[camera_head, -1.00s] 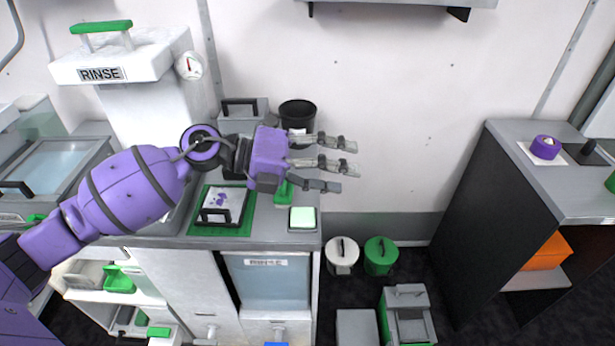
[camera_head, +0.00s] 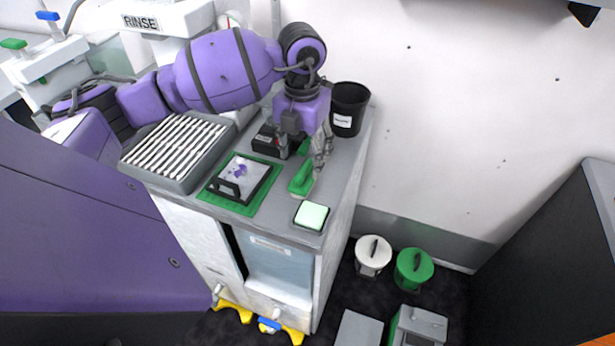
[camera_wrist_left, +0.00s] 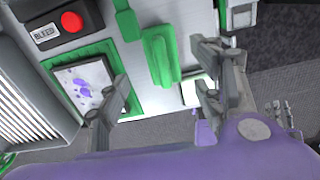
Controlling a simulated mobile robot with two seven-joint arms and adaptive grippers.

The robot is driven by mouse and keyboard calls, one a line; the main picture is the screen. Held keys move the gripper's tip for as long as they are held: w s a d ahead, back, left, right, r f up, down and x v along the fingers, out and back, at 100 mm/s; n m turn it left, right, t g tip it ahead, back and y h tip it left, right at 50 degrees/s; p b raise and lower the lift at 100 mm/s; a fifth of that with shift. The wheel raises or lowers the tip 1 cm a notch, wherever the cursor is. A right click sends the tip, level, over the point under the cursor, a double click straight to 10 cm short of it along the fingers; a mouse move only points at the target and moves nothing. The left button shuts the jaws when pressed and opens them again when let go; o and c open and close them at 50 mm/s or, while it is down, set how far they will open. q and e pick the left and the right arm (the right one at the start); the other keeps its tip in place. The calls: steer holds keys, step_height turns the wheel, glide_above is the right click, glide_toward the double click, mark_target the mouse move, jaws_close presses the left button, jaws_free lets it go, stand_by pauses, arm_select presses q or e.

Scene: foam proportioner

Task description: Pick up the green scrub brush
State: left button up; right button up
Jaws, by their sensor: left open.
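The green scrub brush (camera_head: 301,179) lies on the grey counter, between the green mat and the pale green square pad. In the left wrist view the brush (camera_wrist_left: 160,56) shows below the hand, between the spread fingers and apart from them. My left gripper (camera_head: 303,158) points down just above the brush, open and empty. In the left wrist view its fingers (camera_wrist_left: 160,95) stand wide on both sides of the brush. My right gripper is not seen.
A green mat (camera_head: 225,203) with a purple-stained board, a slatted grey tray (camera_head: 176,148), a pale green pad (camera_head: 311,215) and a black bin (camera_head: 349,108) crowd the counter. A red button box (camera_wrist_left: 63,24) sits near the brush. Lidded buckets (camera_head: 413,268) stand on the floor.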

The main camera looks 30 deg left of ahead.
mark_target(304, 167)
arm_select(q)
step_height(304, 167, down, 2)
steer(key=shift+d+f, duration=0.1)
steer(key=shift+w+f+p, duration=0.15)
steer(key=shift+f+p, duration=0.2)
steer(key=shift+f, duration=1.9)
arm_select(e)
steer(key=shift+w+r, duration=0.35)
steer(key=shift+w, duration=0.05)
arm_select(q)
steer(key=c, duration=1.3)
steer(key=shift+o, duration=0.2)
steer(key=shift+r, duration=0.1)
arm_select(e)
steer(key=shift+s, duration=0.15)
